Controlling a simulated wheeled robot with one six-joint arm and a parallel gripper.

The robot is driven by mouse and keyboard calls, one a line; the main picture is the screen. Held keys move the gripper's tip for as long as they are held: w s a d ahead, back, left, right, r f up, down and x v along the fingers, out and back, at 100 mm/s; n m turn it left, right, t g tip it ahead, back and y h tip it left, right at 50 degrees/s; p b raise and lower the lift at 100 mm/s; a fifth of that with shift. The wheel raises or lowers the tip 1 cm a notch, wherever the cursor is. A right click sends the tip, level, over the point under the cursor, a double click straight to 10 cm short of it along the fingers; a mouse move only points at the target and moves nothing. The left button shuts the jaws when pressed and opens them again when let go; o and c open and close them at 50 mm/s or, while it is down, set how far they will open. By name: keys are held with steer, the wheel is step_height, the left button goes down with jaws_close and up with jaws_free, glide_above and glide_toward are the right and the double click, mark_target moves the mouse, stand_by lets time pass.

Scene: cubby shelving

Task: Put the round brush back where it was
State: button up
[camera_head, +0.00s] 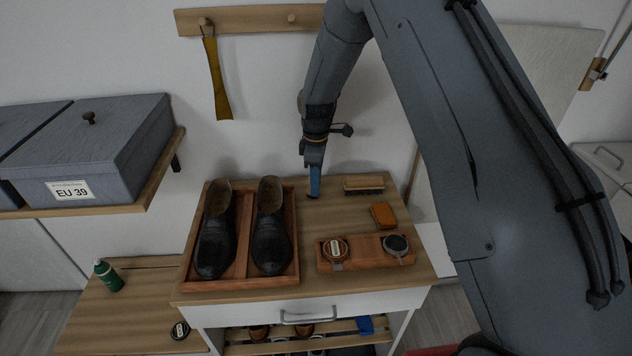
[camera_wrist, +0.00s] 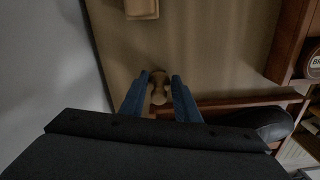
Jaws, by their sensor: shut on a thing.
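My gripper (camera_head: 314,180) is over the back part of the cabinet top, to the right of the shoe tray. Its blue fingers, also seen in the wrist view (camera_wrist: 159,93), are shut on the round brush (camera_wrist: 158,88), a small brown knob-like thing between the fingertips. In the head view the fingers mostly hide the brush; only a dark bit shows at their tips. I cannot tell whether it touches the cabinet top (camera_head: 335,220).
The wooden tray (camera_head: 243,245) holds two black shoes (camera_head: 270,228). A long brush (camera_head: 364,184), an orange block (camera_head: 383,216) and a holder (camera_head: 365,262) with two tins (camera_head: 335,249) are on the right. A shoehorn (camera_head: 216,78) hangs on the wall. The cabinet top's middle is clear.

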steer(key=o, duration=1)
steer(key=shift+f, duration=0.1)
steer(key=shift+o, duration=0.2)
step_height(320, 180, up, 11)
steer(key=b, duration=0.4)
steer(key=s+d+m, duration=0.4)
steer(key=s+m, duration=0.1)
steer(key=s, duration=0.4)
steer(key=s+d+m+t, duration=0.1)
steer(key=s+d+m, duration=0.3)
steer(key=s, duration=0.6)
steer(key=s+d+m, duration=0.4)
steer(key=s+m, duration=0.2)
steer(key=s, duration=0.3)
steer(key=shift+s+d+f+t, duration=0.2)
steer(key=shift+s+f+t, duration=0.1)
steer(key=shift+f, duration=0.15)
